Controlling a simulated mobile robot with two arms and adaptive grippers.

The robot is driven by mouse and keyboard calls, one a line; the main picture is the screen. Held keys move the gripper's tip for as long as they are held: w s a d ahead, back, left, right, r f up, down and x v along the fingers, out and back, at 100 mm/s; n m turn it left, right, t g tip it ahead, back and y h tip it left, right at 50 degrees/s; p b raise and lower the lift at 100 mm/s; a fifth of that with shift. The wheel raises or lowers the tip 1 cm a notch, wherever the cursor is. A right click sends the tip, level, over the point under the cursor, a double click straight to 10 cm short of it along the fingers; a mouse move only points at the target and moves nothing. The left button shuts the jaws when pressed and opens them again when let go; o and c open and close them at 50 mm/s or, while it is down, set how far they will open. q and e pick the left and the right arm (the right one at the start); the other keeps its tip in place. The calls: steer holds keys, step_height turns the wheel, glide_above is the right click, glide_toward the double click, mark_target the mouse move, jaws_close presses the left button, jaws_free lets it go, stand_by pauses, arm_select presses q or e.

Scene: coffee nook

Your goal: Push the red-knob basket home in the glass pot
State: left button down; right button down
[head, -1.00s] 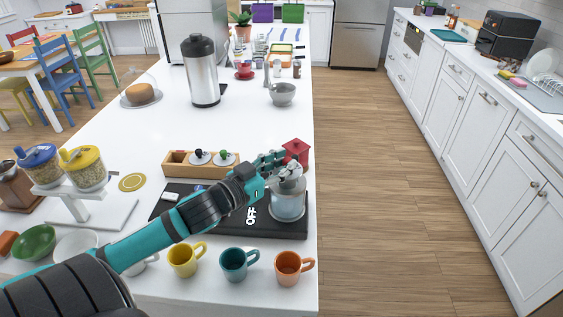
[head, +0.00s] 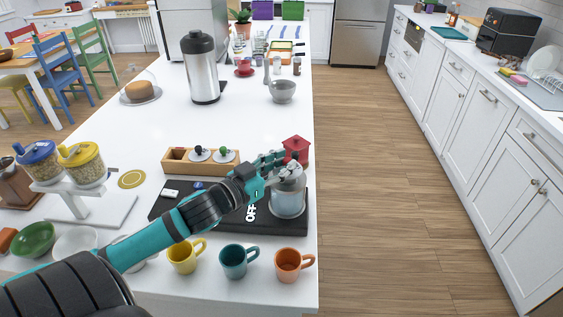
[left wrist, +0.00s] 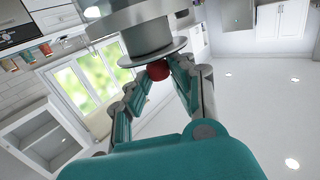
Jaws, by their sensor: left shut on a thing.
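The glass pot (head: 288,204) stands on the black pad marked OFF (head: 235,222), near the counter's right edge. My left gripper (head: 291,170) is over the pot's top. In the left wrist view its fingers (left wrist: 159,73) are shut on the red knob (left wrist: 158,70). The basket's metal disc (left wrist: 140,53) and cylinder sit directly beyond the knob. In the head view my fingers hide the knob and much of the pot's rim. I cannot tell how deep the basket sits. My right gripper is out of view.
A wooden box (head: 174,165) behind the pad holds a black-knob (head: 199,153) and a green-knob piece (head: 223,154). A red canister (head: 296,150) stands close behind my fingers. Yellow (head: 184,257), teal (head: 235,262) and orange (head: 289,265) mugs stand in front.

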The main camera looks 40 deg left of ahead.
arm_select(q)
steer(key=shift+f+b, duration=0.45)
steer(key=shift+f, duration=0.75)
stand_by(0.6)
steer(key=c, duration=1.1)
jaws_free()
steer(key=shift+o, duration=0.2)
steer(key=shift+s, duration=0.1)
steer(key=s+a, duration=0.2)
steer(key=s, duration=0.9)
steer(key=shift+s+r, duration=0.35)
